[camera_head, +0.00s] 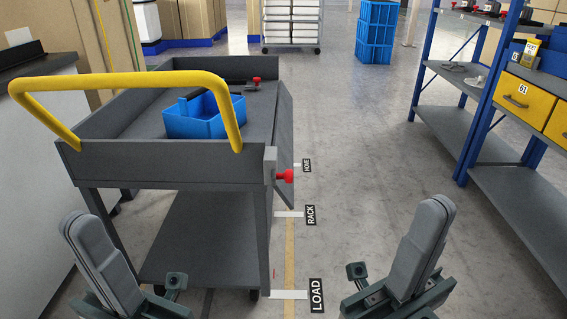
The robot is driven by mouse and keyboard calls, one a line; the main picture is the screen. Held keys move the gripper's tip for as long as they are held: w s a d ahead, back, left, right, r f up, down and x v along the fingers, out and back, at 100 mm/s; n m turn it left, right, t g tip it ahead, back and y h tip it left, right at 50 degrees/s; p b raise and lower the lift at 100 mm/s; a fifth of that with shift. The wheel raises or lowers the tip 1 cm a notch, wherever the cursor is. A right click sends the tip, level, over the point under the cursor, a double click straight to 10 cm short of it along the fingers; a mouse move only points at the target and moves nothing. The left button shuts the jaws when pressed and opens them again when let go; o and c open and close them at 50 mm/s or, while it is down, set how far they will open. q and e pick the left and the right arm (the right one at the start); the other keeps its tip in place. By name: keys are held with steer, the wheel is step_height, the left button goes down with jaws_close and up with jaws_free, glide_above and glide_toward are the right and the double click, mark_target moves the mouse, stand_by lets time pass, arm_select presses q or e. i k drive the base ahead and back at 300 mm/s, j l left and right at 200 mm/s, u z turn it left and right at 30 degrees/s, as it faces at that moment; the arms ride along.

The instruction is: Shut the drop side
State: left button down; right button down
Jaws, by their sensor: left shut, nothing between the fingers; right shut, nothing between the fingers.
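The trolley (165,165) stands left of centre with a yellow push handle (130,82). Its drop side (284,135), a grey panel, hangs down along the right edge of the top deck, leaving that edge open. A red-knobbed latch (284,176) sits at the near right corner, and another red knob (257,80) at the far right corner. My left gripper (80,226) is shut and empty, in front of the trolley's near left. My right gripper (437,208) is shut and empty, right of the trolley over open floor. Neither touches the trolley.
A blue bin (203,118) stands on the top deck. Floor labels reading LOAD (316,296), RACK (311,214) and HOME lie beside the trolley. A blue-framed shelf rack (480,130) with yellow drawers stands right. A cabinet (35,180) is close on the left. The middle aisle is clear.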

mark_target(282, 137)
steer(key=i+l+u, duration=0.15)
steer(key=l, duration=0.25)
steer(key=l+u, duration=0.15)
steer(key=l, duration=0.3)
steer(key=i+l+u, duration=0.15)
steer(key=l, duration=0.3)
steer(key=k, duration=0.05)
